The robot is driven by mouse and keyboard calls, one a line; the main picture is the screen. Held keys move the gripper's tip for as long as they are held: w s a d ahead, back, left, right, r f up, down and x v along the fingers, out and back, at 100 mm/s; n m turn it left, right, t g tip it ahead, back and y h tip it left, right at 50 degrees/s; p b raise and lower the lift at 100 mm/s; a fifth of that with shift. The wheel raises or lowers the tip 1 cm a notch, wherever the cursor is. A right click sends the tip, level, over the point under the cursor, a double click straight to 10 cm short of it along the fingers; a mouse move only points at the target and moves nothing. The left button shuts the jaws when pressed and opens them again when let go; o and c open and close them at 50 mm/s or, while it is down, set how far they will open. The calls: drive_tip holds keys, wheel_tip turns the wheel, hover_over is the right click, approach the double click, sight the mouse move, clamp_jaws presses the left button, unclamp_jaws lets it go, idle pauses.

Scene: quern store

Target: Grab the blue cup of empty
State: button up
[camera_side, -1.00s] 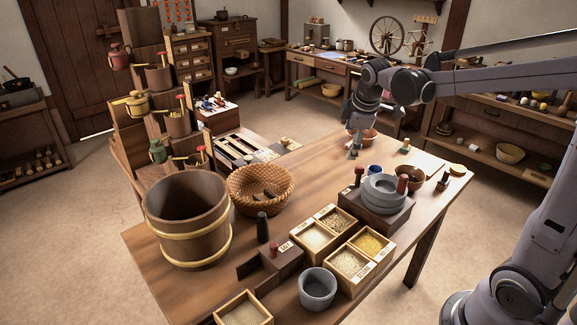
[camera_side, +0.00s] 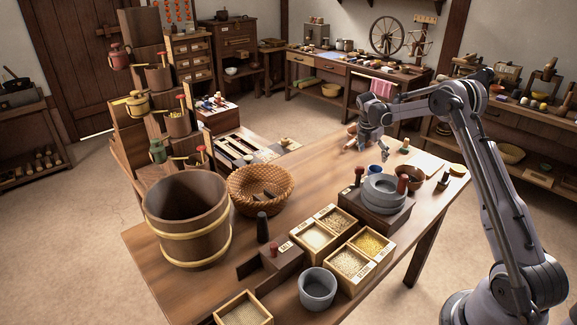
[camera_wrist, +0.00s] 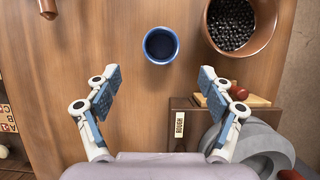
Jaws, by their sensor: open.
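The blue cup (camera_wrist: 160,45) stands upright on the wooden table in the wrist view. Its inside looks dark, and I see nothing in it. It also shows small in the side view (camera_side: 374,170), between my gripper and the grey stone quern. My gripper (camera_wrist: 161,88) is open and empty, its two fingers pointing toward the cup with the cup just beyond the fingertips, roughly centred between them. In the side view my gripper (camera_side: 374,152) is above the table, behind the cup, and apart from it.
A brown bowl of dark beads (camera_wrist: 236,22) is close right of the cup. The quern (camera_side: 384,187) on its wooden block is in front of it. Grain boxes (camera_side: 337,219), a basket (camera_side: 262,205) and a bucket (camera_side: 186,222) are farther left. Table left of the cup is mostly clear.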

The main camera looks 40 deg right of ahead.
sight(375, 170)
drive_tip(key=x, duration=1)
drive_tip(key=shift+s+f, duration=0.1)
drive_tip(key=shift+f, duration=0.15)
drive_tip(key=c, duration=1.3)
